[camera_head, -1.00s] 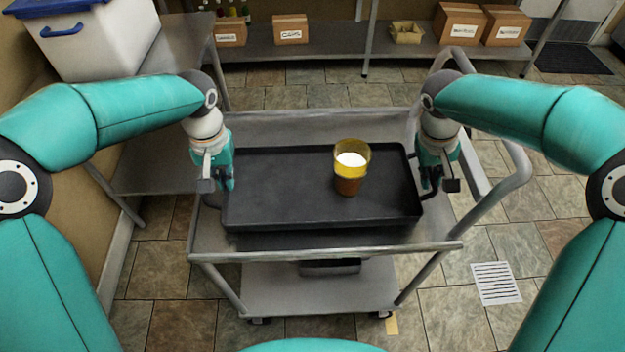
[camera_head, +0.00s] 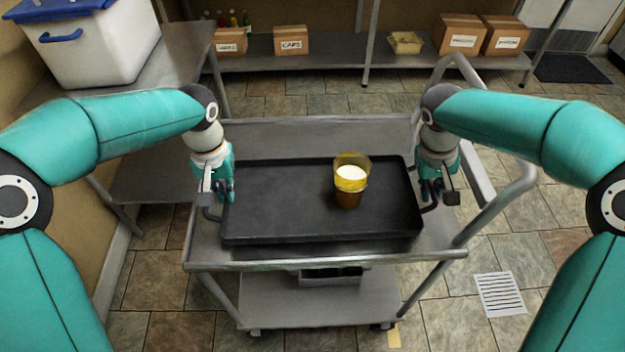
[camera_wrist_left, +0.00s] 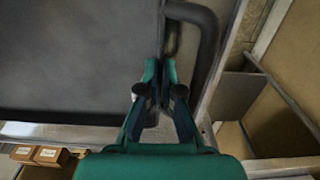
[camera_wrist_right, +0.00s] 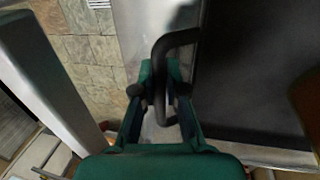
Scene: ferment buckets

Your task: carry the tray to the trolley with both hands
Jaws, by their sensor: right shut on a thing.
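The dark tray (camera_head: 280,205) is over the top of the trolley (camera_head: 300,137); I cannot tell whether it touches. A yellow cup (camera_head: 350,185) with white contents and a brown lower part stands upright on its right half. My right gripper (camera_head: 432,188) is at the tray's right end, shut on the handle, which shows between its fingers in the right wrist view (camera_wrist_right: 160,85). My left gripper (camera_head: 226,190) is at the left end. In the left wrist view its fingers (camera_wrist_left: 160,70) are close together between the tray edge and the outer bar of the left handle (camera_wrist_left: 208,50); their grip is unclear.
A steel table (camera_head: 185,55) with a white bin (camera_head: 95,45) stands at the left. A shelf (camera_head: 335,70) with cardboard boxes (camera_head: 292,40) runs along the back. The trolley's push handle (camera_head: 510,205) rises at its right. The floor right of the trolley is clear.

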